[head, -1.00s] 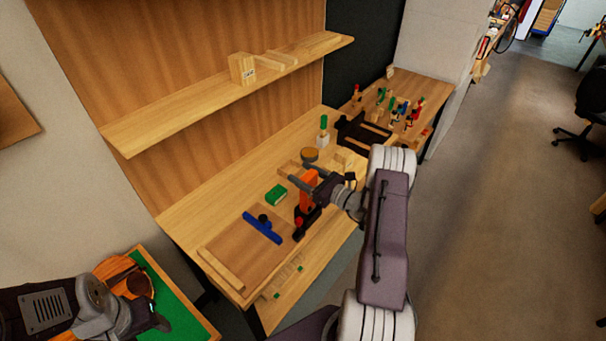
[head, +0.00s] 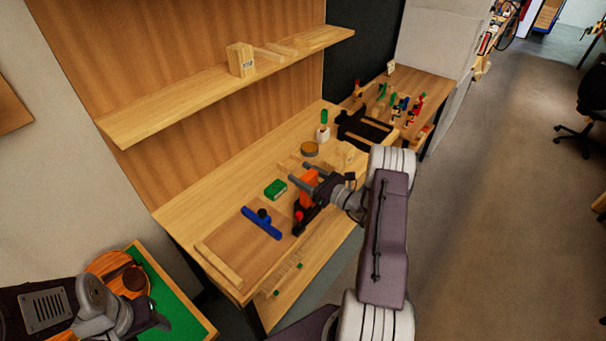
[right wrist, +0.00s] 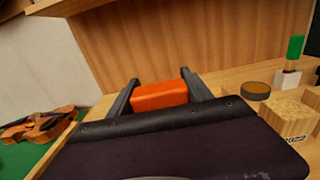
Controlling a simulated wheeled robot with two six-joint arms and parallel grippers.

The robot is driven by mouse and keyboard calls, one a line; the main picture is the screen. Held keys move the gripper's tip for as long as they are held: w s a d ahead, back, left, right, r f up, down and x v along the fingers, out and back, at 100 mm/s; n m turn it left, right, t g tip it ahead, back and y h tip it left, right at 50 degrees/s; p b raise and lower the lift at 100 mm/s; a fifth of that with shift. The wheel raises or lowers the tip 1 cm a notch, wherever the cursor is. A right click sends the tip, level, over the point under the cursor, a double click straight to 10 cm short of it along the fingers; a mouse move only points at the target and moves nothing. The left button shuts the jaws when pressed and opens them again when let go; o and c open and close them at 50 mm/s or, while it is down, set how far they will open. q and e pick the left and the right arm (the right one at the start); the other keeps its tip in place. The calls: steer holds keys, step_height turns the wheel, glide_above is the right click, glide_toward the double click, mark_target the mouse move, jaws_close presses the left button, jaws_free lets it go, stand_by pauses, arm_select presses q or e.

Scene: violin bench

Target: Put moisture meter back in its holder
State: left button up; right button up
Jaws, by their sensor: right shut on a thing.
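The orange moisture meter (head: 309,184) is between the fingers of my right gripper (head: 312,179) over the front part of the bench. The right wrist view also shows the orange meter (right wrist: 159,95) gripped between the two dark fingers. A black piece with a red part (head: 301,217), perhaps its holder, is directly below the meter. Whether the meter sits in it or just above it I cannot tell. My left gripper (head: 150,318) is at the lower left by the green-topped table, far from the meter; its fingers are unclear.
A green box (head: 275,189) and a blue tool (head: 261,223) lie left of the meter. A round tin (head: 310,149) and a green-handled tool in a white block (head: 323,130) stand behind. A violin (right wrist: 38,126) lies on the green surface. The bench's back left is clear.

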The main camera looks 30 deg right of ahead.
steer(key=shift+f, duration=0.2)
steer(key=o, duration=1.7)
steer(key=shift+r, duration=0.1)
steer(key=shift+s, duration=0.1)
steer(key=b+v, duration=0.2)
steer(key=v, duration=0.6)
steer(key=shift+s+d+b, duration=0.2)
steer(key=shift+s+b, duration=0.1)
steer(key=shift+s, duration=0.1)
